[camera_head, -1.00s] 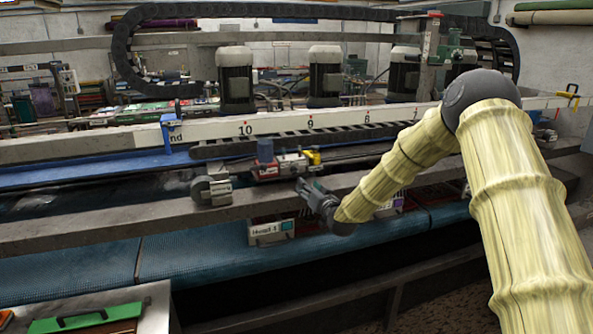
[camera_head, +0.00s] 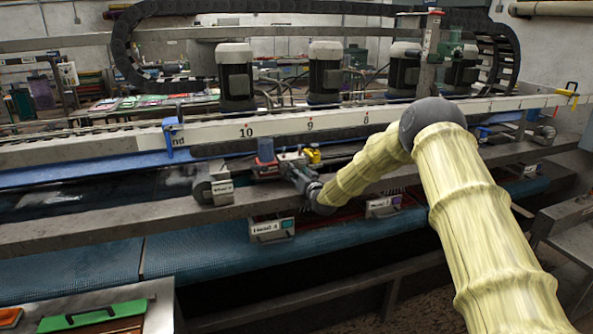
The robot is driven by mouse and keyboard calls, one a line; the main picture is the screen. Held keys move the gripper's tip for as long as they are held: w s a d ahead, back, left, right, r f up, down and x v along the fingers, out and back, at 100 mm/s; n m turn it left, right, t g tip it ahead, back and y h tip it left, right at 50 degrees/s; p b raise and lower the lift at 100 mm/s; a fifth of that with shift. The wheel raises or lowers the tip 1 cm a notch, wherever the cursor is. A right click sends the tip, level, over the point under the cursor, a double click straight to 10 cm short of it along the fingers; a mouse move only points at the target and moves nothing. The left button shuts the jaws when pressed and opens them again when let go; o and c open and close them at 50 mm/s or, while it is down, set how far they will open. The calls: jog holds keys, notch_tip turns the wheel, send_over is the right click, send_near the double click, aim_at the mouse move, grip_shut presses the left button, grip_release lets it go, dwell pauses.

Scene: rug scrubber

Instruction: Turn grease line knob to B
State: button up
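The fingertips are small and dark there. I cannot tell whether they are open or shut, or whether they touch anything. I cannot make out the knob or its letter marks.
A grey box (camera_head: 212,187) with a label stands on the beam to the left. Label boxes "Head A" (camera_head: 271,229) and another (camera_head: 383,206) hang below the beam. Motors (camera_head: 236,78) and a cable chain (camera_head: 130,55) rise behind.

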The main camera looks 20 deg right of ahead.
jog(key=shift+w, duration=0.35)
grip_shut()
